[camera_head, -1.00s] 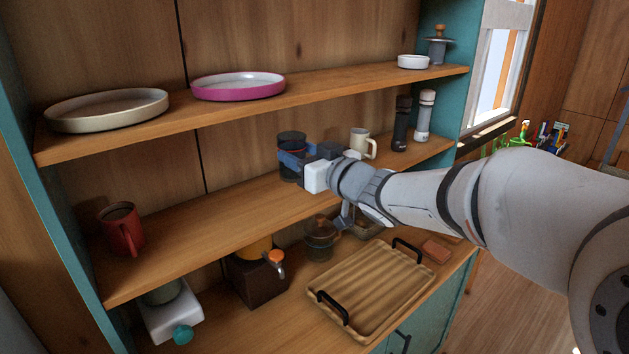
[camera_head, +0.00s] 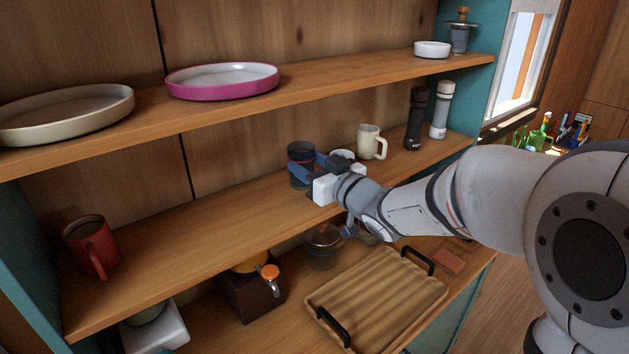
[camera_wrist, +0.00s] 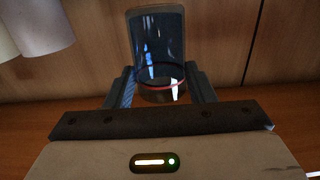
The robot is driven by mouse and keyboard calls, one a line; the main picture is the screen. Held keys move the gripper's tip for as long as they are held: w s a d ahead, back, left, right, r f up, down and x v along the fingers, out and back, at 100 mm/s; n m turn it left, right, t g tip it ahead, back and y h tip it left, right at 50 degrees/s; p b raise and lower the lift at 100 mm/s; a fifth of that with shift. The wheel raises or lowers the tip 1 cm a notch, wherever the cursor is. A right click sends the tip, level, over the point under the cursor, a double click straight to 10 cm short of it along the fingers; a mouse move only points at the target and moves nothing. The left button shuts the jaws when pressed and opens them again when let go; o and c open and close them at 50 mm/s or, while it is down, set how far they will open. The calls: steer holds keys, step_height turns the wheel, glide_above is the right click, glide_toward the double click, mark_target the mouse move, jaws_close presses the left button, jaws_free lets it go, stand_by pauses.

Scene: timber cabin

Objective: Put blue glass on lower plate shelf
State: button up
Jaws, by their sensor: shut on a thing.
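The blue glass (camera_head: 301,152) is a dark, see-through tumbler at the middle shelf, below the plates. My gripper (camera_head: 318,166) is shut on it from the front right. In the wrist view the glass (camera_wrist: 157,45) rises between the two fingers of my gripper (camera_wrist: 161,88), with a red line near its lower part. The glass looks upright at the middle shelf (camera_head: 215,215); I cannot tell whether its base touches the board. The upper shelf (camera_head: 330,78) holds a cream plate (camera_head: 66,112) and a pink-rimmed plate (camera_head: 222,80).
A cream mug (camera_head: 371,142) stands close right of the glass, then dark (camera_head: 416,118) and white (camera_head: 441,110) mills. A red mug (camera_head: 91,246) is at the far left, with bare shelf between. A ribbed tray (camera_head: 378,295) lies on the counter below.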

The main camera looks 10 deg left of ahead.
step_height(320, 180, down, 4)
steer(key=shift+r, duration=0.15)
steer(key=shift+s, duration=0.1)
steer(key=o, duration=1.1)
steer(key=shift+r, duration=0.1)
steer(key=shift+s+d, duration=0.2)
steer(key=shift+d, duration=0.1)
steer(key=b+v, duration=0.2)
steer(key=v, duration=0.9)
steer(key=shift+d, duration=0.15)
